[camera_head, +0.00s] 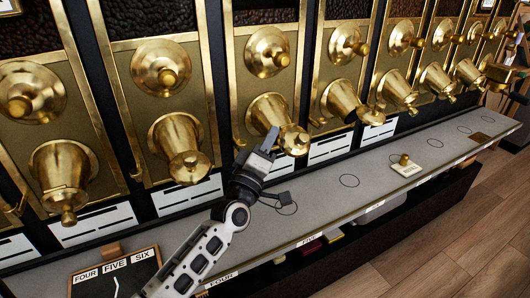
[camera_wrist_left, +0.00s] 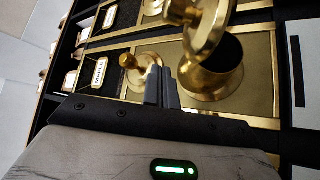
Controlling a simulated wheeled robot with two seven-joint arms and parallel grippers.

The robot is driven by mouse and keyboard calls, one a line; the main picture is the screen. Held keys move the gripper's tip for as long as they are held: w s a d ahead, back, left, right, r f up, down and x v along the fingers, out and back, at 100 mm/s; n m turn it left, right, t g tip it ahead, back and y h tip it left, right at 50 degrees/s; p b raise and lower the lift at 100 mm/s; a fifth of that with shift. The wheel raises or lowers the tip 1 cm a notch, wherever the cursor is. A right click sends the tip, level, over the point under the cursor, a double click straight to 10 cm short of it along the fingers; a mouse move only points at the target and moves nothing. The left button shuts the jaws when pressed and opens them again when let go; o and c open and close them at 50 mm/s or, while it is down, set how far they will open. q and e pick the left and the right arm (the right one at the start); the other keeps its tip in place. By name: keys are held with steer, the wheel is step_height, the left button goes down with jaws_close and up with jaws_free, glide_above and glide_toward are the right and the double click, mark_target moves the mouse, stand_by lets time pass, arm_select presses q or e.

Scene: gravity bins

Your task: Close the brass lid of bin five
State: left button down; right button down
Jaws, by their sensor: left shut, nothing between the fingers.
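The brass lid (camera_head: 294,141) of the bin above the shelf label FIVE stands at the mouth of its brass spout (camera_head: 266,110). In the left wrist view the lid (camera_wrist_left: 207,32) is tilted up off the spout (camera_wrist_left: 212,84), and the dark open mouth shows beneath it. Its knob (camera_wrist_left: 180,12) points away from the mouth. My left gripper (camera_head: 270,139) is shut and empty, just in front of the spout and left of the lid. In the left wrist view its fingertips (camera_wrist_left: 162,86) are beside the spout, with no clear contact visible. My right gripper is not in view.
Similar brass spouts (camera_head: 178,139) stand in a row on both sides. A grey shelf (camera_head: 335,206) with drawn circles runs below, mostly clear. A pale block with a brass knob (camera_head: 405,168) sits on it. A slate marked FOUR FIVE SIX (camera_head: 115,275) is at lower left.

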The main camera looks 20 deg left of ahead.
mark_target(296, 137)
arm_select(q)
steer(key=shift+w+d+f, duration=0.2)
steer(key=shift+w+d, duration=0.55)
steer(key=shift+d, duration=0.15)
steer(key=shift+w+d+f, duration=0.2)
steer(key=shift+w+d, duration=0.5)
steer(key=shift+d, duration=0.15)
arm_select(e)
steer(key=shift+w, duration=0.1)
arm_select(q)
steer(key=shift+f+m+t+h+b, duration=0.35)
steer(key=shift+m+b, duration=0.25)
steer(key=shift+b, duration=0.4)
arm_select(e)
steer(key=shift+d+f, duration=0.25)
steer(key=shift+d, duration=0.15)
